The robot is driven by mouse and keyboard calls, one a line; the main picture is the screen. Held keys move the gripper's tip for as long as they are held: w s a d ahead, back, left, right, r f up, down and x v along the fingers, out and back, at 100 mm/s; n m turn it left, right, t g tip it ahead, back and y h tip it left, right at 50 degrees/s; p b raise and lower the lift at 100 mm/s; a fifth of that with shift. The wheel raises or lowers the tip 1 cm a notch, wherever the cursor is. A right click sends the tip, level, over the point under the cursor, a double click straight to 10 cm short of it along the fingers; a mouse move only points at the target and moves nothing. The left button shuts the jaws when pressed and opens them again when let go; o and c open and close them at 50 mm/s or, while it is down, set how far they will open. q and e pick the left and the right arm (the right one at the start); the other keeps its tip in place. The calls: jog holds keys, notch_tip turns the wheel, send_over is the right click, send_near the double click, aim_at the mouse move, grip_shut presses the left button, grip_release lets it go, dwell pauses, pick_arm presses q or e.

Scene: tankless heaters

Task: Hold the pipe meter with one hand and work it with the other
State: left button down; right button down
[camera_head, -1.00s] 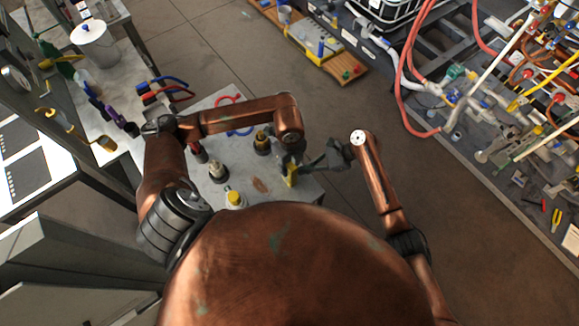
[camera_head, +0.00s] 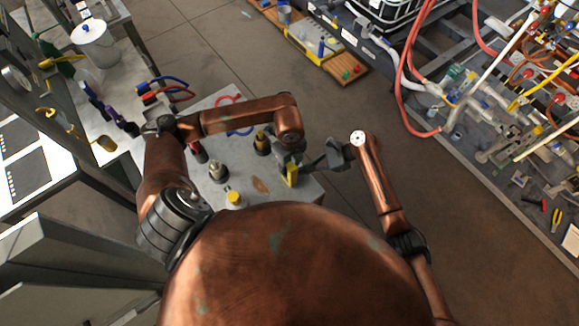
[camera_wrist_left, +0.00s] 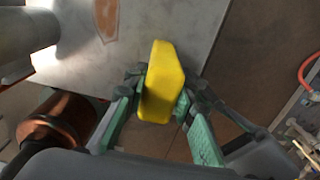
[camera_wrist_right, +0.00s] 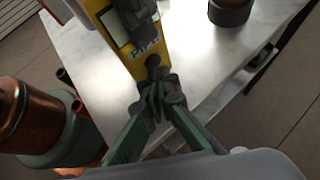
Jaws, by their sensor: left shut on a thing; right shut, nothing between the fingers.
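The pipe meter is a yellow, box-like device (camera_head: 291,175) at the right end of the grey table. My left gripper (camera_wrist_left: 160,95) is shut on it, one finger on each side, and only its plain yellow back shows in the left wrist view. In the right wrist view the meter's face (camera_wrist_right: 113,25) shows a pale panel, a dark part and printed letters. My right gripper (camera_wrist_right: 155,75) is shut and empty, its fingertips at the lettered end of the meter. I cannot tell whether they touch it. In the head view the right gripper (camera_head: 318,161) is just right of the meter.
The grey tabletop (camera_head: 300,192) also bears several dark-based fittings, one with a brass top (camera_head: 262,141) and one with a yellow top (camera_head: 235,199). A bench (camera_head: 115,95) with tools stands at left. Open floor (camera_head: 350,95) lies beyond and to the right.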

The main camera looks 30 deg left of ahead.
jog(key=shift+s+a, duration=0.15)
jog(key=shift+s, duration=0.2)
jog(key=shift+w, duration=0.45)
jog(key=w+d, duration=0.2)
jog(key=w, duration=0.3)
jog(key=shift+w+d, duration=0.25)
jog(key=shift+d, duration=0.05)
dwell(0.3)
pick_arm(q)
jog(key=c, duration=1.5)
grip_release()
jog(key=shift+c, duration=0.2)
